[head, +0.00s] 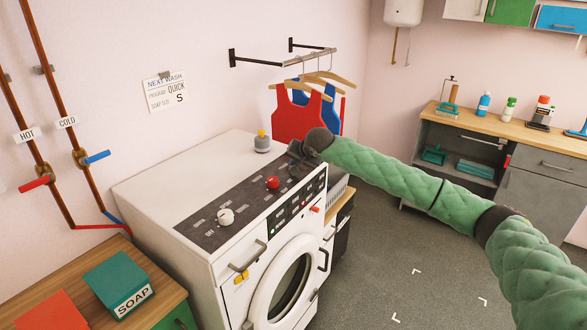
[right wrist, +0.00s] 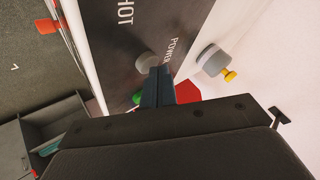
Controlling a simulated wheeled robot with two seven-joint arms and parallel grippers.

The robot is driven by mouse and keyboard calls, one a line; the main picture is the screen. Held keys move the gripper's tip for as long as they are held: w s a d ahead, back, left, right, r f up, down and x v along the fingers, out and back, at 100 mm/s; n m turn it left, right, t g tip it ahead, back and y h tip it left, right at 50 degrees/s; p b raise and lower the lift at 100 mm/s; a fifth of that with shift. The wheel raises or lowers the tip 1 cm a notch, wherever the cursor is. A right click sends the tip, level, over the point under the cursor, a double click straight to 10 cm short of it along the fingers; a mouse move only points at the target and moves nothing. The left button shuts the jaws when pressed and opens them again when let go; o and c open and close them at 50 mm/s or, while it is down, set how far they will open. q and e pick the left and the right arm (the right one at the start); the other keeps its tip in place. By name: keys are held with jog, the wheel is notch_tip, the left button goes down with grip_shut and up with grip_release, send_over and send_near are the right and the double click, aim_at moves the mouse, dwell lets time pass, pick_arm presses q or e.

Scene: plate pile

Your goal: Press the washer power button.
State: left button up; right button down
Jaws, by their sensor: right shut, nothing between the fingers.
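The white washer (head: 190,172) stands against the wall with a dark sloped control panel (head: 205,230) on top. My right gripper (head: 296,150) is shut and empty over the far right end of this panel, and it hides that part in the head view. In the right wrist view a round grey button (right wrist: 147,62) sits beside the word POWER on the panel. The shut fingertips (right wrist: 162,70) are right at this button and partly cover it. I cannot tell whether they touch it. My left gripper is not in view.
The panel also carries a white knob (head: 226,217) and a red knob (head: 272,182). A grey canister with a yellow top (head: 262,143) stands on the washer close to my gripper. Red and blue tops (head: 296,112) hang behind. A soap box (head: 118,278) stands at left.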

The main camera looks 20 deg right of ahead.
jog(key=shift+f, duration=0.2)
dwell(0.4)
jog(key=shift+r+b, duration=0.2)
jog(key=shift+b, duration=0.15)
jog(key=shift+r, duration=0.45)
jog(key=shift+r, duration=0.1)
jog(key=shift+r+b, duration=0.45)
jog(key=shift+r, duration=2.45)
